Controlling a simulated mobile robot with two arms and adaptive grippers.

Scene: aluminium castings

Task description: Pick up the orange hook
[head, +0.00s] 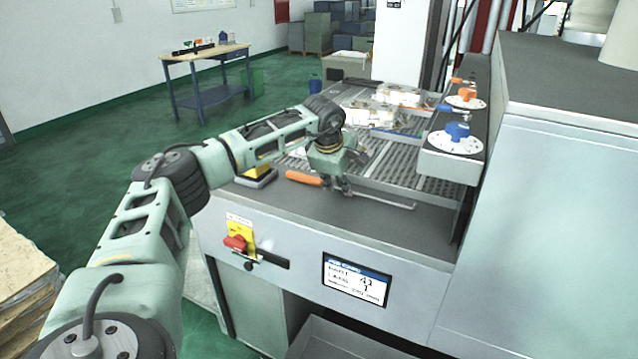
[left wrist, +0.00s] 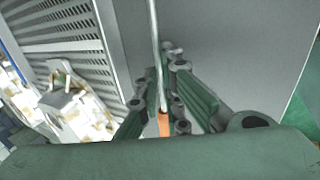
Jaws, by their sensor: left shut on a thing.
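The orange hook has an orange handle (head: 304,178) and a thin metal rod (head: 385,202) that runs to the right with a bent end. It lies along the front ledge of the machine in the head view. My left gripper (head: 338,188) is over it with its fingers shut on it near where handle and rod meet. In the left wrist view the orange hook (left wrist: 164,124) runs between the fingers of my left gripper (left wrist: 170,90), its rod pointing up the picture. Whether it touches the ledge I cannot tell. My right gripper is not in view.
Pale castings (head: 372,115) lie on the slatted bed (head: 400,158) behind the ledge. A panel with a blue knob (head: 458,131) and an orange knob (head: 466,95) stands at right. A yellow-and-black block (head: 257,175) sits left of the handle. A red switch (head: 236,242) is on the front face.

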